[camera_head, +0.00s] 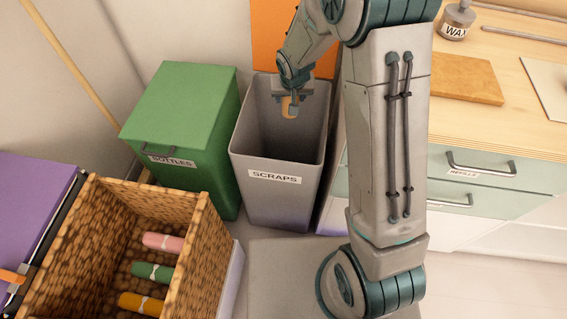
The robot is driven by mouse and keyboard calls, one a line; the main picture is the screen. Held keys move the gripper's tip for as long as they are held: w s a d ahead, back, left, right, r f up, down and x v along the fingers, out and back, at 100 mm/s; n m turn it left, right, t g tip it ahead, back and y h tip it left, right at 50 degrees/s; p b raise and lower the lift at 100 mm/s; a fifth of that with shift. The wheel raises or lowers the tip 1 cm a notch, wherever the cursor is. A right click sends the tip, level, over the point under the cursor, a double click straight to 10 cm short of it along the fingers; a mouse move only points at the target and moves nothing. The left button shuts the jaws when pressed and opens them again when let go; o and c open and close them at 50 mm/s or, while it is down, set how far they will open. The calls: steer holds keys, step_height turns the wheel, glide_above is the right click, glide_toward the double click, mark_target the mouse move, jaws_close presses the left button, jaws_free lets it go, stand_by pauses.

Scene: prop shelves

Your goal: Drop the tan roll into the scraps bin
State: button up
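The scraps bin (268,200) is an open grey bin with a SCRAPS label on its front. My gripper (291,105) hangs over the bin's mouth, near its back. A small tan roll (287,108) shows at the fingers, and my gripper looks shut on it. Part of the roll is hidden by a finger. The bin's inside is dark and its floor is not clearly seen.
A green lidded BOTTLES bin (185,108) stands left of the scraps bin. A wicker basket (209,265) at lower left holds a pink roll (163,242), a green roll (152,272) and a yellow roll (140,303). A wooden counter (480,120) with drawers is at right.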

steer(key=shift+o, duration=1.2)
steer(key=p+v, duration=0.2)
steer(key=v, duration=1.1)
steer(key=shift+r, duration=0.4)
steer(key=shift+s, duration=0.1)
